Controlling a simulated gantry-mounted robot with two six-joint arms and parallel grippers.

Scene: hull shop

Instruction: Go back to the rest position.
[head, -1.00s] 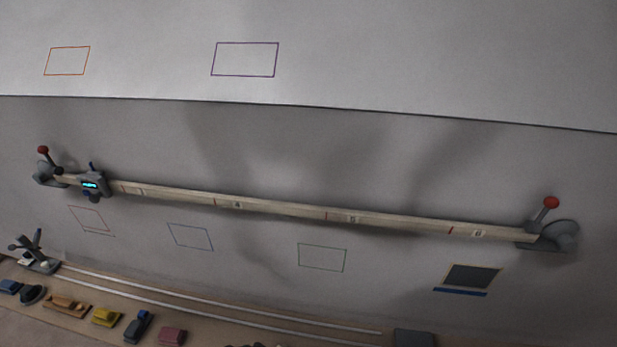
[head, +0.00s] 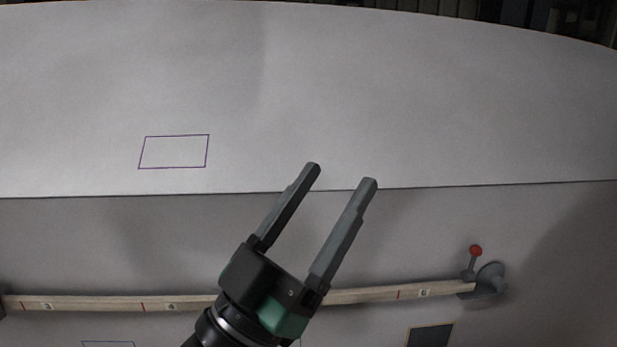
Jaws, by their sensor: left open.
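My left gripper (head: 342,172) is in the lower middle of the head view, its arm coming in from the bottom. Its two long grey fingers are apart and point up and to the right, with nothing between them. It shows in front of the pale hull wall and covers part of the wooden batten (head: 364,295). The fingertips overlap the dark seam line in the picture. My right gripper is not in view.
The numbered batten runs across the lower part of the wall, with a red-knobbed clamp (head: 477,268) at its right end. A purple outline (head: 173,168) is marked on the upper panel (head: 430,100). A dark framed patch (head: 430,337) shows at the bottom edge. The upper panel is otherwise bare.

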